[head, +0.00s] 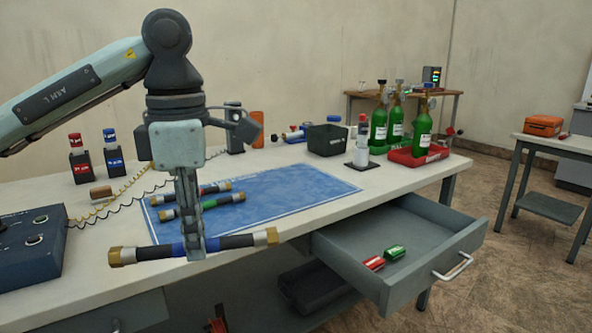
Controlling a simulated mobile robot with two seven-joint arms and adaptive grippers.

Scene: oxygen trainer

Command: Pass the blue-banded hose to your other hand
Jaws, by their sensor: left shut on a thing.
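The blue-banded hose (236,241) is a black hose with a blue band and brass end fittings. My left gripper (194,248) points down and is shut on it around the middle, at the blue band. The hose lies roughly level across the picture, in front of the blue mat. Whether it is clear of the table's front edge is hard to tell. My right gripper is not in view.
A red-banded hose (207,189) and a green-banded hose (218,202) lie on the blue mat (290,190). An open drawer (420,240) holds a red and a green cylinder. Green bottles (378,128) stand at the back right. A blue control box (30,255) is at left.

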